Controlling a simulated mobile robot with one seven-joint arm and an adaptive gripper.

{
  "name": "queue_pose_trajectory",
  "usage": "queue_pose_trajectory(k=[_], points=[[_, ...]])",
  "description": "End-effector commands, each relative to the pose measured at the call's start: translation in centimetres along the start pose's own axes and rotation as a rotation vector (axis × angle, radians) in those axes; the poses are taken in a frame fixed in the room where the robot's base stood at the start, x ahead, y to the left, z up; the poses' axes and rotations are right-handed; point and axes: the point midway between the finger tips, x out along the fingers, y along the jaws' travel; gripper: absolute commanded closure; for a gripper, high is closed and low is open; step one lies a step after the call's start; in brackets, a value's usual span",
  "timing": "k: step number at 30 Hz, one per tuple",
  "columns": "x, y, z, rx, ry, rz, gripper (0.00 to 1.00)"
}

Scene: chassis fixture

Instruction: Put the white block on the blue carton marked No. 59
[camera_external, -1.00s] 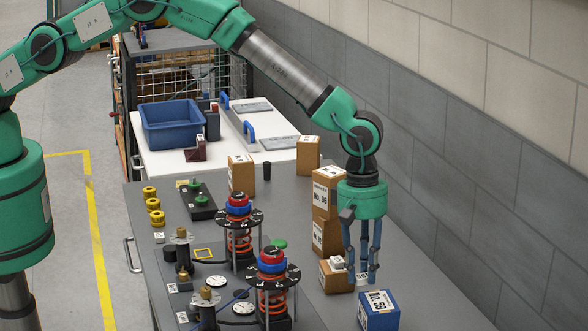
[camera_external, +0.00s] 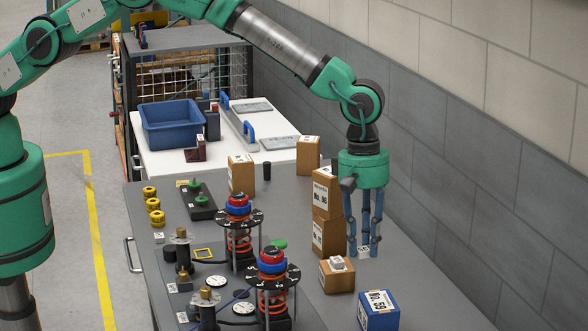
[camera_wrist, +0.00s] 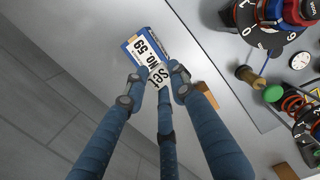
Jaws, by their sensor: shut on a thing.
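The blue carton marked No. 59 (camera_external: 379,312) stands on the grey bench at the front, with its white label on top. In the wrist view the carton (camera_wrist: 131,37) lies just beyond my fingertips. My gripper (camera_external: 364,251) points down above the bench, behind the carton and clear of it. Its three blue fingers are shut on the white block (camera_external: 364,250). In the wrist view the block (camera_wrist: 158,80) shows a "Set" label between the fingertips (camera_wrist: 157,84) and overlaps the carton's image. Fingers hide part of the block.
Stacked brown cartons (camera_external: 326,234) stand close to my fingers' left. Spring fixtures (camera_external: 271,285) fill the front middle. The bench right of my gripper is clear.

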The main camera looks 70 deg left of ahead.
Motion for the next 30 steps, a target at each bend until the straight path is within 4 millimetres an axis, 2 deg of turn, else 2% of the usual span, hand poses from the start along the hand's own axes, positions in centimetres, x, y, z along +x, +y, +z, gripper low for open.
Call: queue_pose_trajectory(k=[8, 18, 30], points=[[0.1, 0.3, 0.0, 0.001, 0.003, -0.001, 0.96], [-0.1, 2.8, 0.1, 0.007, 0.023, -0.003, 0.96], [0.0, 2.9, 0.1, 0.008, 0.025, -0.004, 0.96]])
